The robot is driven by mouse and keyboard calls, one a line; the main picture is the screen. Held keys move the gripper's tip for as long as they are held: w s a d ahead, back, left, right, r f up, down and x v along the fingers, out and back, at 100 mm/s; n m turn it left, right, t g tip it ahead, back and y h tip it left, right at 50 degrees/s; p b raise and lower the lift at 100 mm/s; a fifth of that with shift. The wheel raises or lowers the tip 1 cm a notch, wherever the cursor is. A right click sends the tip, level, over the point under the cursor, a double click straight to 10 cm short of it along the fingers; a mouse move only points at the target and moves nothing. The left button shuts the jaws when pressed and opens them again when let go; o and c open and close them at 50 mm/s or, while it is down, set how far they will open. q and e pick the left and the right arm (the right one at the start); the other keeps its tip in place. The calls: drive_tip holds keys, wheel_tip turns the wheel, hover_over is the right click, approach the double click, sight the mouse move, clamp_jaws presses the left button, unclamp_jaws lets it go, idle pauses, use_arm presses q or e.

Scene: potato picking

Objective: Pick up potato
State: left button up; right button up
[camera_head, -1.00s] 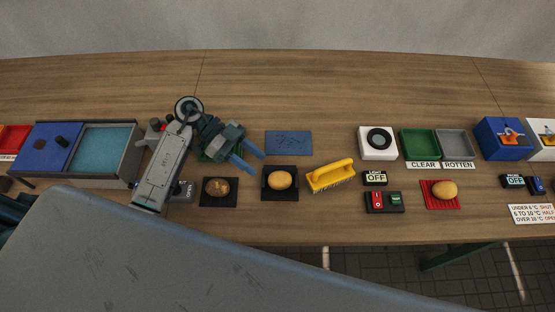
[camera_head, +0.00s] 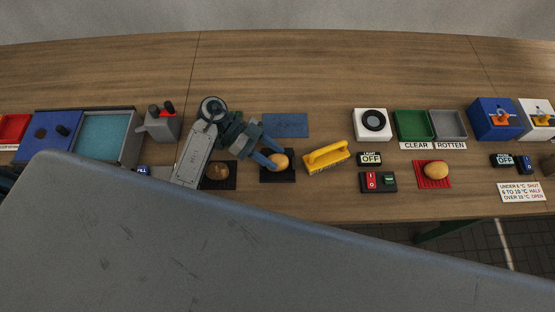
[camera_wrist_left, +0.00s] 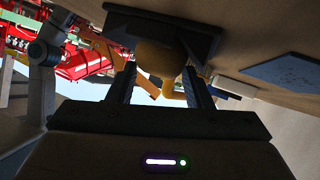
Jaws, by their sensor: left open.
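A yellow-tan potato (camera_head: 280,161) lies on a black mat (camera_head: 278,180) near the middle of the table. My left gripper (camera_head: 272,155) is open, with its blue fingers reaching to the potato. In the left wrist view the potato (camera_wrist_left: 160,58) shows between the ends of the two fingers (camera_wrist_left: 160,84); I cannot tell whether they touch it. A browner potato (camera_head: 217,171) lies on another dark mat, partly behind my left arm. A third potato (camera_head: 435,170) lies on a red ridged mat (camera_head: 434,185) at the right. My right gripper is not in view.
Green (camera_head: 414,126) and grey (camera_head: 449,126) trays, a switch box (camera_head: 378,182) and a blue box (camera_head: 495,118) are further right. A teal basin (camera_head: 103,135) is at left.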

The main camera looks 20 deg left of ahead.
use_arm(q)
drive_tip(key=shift+c, duration=0.5)
drive_tip(key=c, duration=0.5)
drive_tip(key=shift+c, duration=0.2)
drive_tip(key=shift+r, duration=0.1)
